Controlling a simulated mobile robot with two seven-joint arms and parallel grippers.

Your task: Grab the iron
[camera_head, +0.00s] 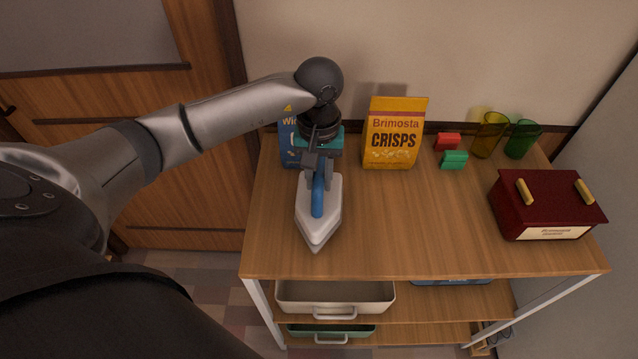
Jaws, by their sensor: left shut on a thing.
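The iron (319,226) has a pale grey body and a blue handle (318,196). It is at the left part of the wooden table top, with its pointed tip toward the front edge. My left gripper (318,172) comes down from above and behind and is shut on the iron's blue handle. The gripper hides the rear part of the handle. I cannot tell whether the iron rests on the table or is slightly raised. My right gripper is not in view.
A blue box (290,146) stands behind my left gripper. A yellow crisps bag (394,134), red and green blocks (454,160), two glasses (489,134) and a dark red box (547,204) are farther right. The table top's (410,230) middle is clear. Trays (335,295) sit on shelves below.

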